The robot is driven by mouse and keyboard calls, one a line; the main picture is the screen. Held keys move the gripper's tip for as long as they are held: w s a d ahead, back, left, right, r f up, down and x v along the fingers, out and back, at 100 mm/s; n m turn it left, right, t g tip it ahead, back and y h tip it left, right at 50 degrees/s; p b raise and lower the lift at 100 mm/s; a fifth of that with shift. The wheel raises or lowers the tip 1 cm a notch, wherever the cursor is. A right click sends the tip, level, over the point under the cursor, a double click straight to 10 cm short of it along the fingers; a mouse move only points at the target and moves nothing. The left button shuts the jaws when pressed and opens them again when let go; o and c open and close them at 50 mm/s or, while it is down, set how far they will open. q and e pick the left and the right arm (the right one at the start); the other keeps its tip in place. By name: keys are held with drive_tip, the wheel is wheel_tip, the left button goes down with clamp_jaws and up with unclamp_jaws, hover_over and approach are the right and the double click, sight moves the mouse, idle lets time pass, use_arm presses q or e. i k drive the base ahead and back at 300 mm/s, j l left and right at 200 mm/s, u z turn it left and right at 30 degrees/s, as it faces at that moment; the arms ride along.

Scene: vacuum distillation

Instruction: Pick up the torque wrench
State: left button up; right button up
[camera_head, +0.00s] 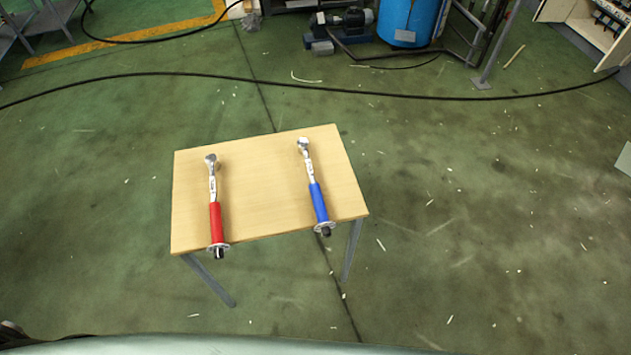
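Two torque wrenches lie on a small wooden table (262,190). One torque wrench with a red grip (215,222) lies on the left side, its metal ratchet head toward the far edge. The other torque wrench with a blue grip (318,202) lies on the right side, its head also toward the far edge. The handle ends of both reach the near edge of the table. Neither of my grippers shows in the head view.
The table stands on thin grey metal legs on a green floor with open room around it. A black cable (250,79) crosses the floor behind it. A pump (340,20) and a blue tank (408,20) stand at the back. A cabinet (595,30) is at the far right.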

sight(302, 144)
drive_tip(key=i+l, duration=0.1)
drive_tip(key=l, duration=1.55)
drive_tip(key=l+u, duration=0.15)
drive_tip(key=u, duration=0.25)
drive_tip(key=l+u, duration=0.2)
drive_tip(key=u, duration=0.25)
drive_tip(key=l+u, duration=0.2)
drive_tip(key=u, duration=0.2)
